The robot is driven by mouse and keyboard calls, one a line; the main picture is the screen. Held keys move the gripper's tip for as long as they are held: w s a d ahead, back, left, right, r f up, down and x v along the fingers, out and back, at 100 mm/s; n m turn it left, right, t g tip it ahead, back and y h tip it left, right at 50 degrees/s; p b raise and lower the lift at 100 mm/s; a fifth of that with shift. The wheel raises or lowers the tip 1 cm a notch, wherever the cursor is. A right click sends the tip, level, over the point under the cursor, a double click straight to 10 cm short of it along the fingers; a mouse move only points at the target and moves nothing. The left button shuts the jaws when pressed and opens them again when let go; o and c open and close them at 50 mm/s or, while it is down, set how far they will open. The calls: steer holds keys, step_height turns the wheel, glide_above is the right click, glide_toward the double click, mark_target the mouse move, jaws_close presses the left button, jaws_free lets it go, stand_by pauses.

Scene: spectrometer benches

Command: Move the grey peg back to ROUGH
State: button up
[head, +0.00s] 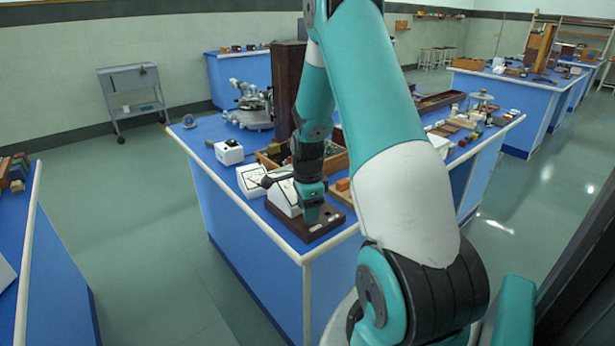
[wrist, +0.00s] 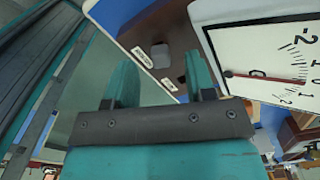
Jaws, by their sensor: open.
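My gripper (head: 312,214) points down over a dark brown wooden board (head: 291,226) at the near corner of the blue bench. In the wrist view its two teal fingers stand apart (wrist: 160,66), and I see nothing held between them. Beyond them the brown board (wrist: 150,29) shows small white labels (wrist: 142,57), too small to read. I cannot make out the grey peg surely in either view, nor which place is ROUGH.
A white dial meter (wrist: 270,58) stands close beside the fingers; white meter boxes (head: 250,181) stand behind the board in the head view. A wooden tray (head: 268,160) and a tall dark post (head: 286,85) are further back. Floor lies past the bench's near edge.

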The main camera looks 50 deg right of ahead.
step_height(320, 180, up, 15)
steer(key=shift+a, duration=0.1)
stand_by(0.6)
steer(key=s+a+r+n+t+y, duration=0.1)
steer(key=a+r+n, duration=0.1)
steer(key=a+n, duration=0.8)
steer(key=s+a+r+n+y, duration=0.1)
steer(key=a+r+n, duration=0.35)
steer(key=a, duration=0.85)
steer(key=s+a+n+g+y, duration=0.1)
steer(key=s+a+n+y, duration=0.1)
steer(key=s+a+n, duration=1.1)
steer(key=a+n, duration=0.2)
steer(key=n, duration=0.2)
steer(key=shift+s+n, duration=0.25)
steer(key=shift+n, duration=0.1)
